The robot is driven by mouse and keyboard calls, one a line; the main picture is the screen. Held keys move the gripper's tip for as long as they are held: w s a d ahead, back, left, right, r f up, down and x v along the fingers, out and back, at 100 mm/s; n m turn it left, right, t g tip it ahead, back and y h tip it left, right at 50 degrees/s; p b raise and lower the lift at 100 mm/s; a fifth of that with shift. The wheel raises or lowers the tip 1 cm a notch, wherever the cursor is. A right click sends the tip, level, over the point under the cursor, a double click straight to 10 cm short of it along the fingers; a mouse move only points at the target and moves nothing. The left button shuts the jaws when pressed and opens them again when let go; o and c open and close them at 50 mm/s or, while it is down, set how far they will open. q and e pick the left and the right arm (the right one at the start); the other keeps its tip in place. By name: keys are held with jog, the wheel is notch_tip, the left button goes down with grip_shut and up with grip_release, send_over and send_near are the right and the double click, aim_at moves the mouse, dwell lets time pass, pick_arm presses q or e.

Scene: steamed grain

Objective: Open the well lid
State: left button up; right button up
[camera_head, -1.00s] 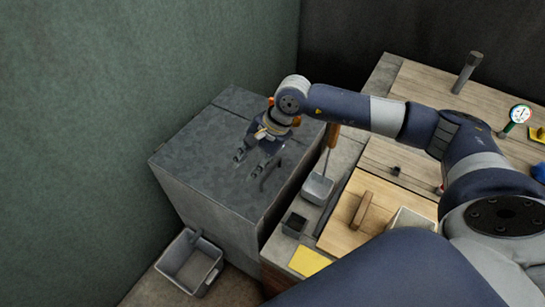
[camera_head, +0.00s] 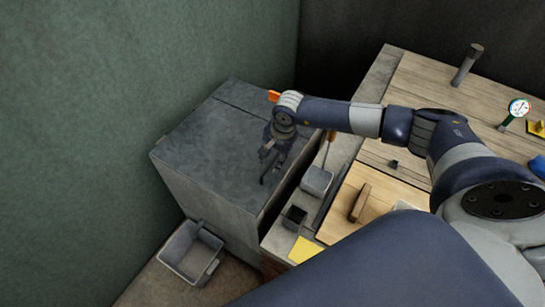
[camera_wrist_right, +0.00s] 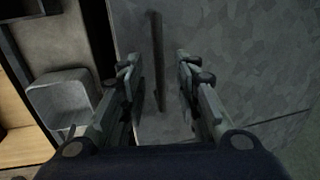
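The grey speckled lid (camera_head: 205,135) lies flat and closed on top of a grey box (camera_head: 205,190); a seam crosses it near the back. My right gripper (camera_head: 268,158) points down over the lid's right part. In the right wrist view the lid (camera_wrist_right: 250,60) fills the right side. A thin dark bar handle (camera_wrist_right: 157,55) runs between the two spread fingers of my right gripper (camera_wrist_right: 157,68), with gaps on both sides. In the head view the gripper mostly hides this handle. My left gripper is not in view.
A grey bin (camera_head: 190,255) stands on the floor before the box. Right of the box, across a dark gap, a counter holds a metal scoop (camera_head: 316,181), a small dark cup (camera_head: 294,217), a yellow card (camera_head: 305,250) and a wooden board (camera_head: 340,222) with a handle. A green wall borders the left.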

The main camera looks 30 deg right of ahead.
jog(key=shift+f, duration=0.15)
grip_shut()
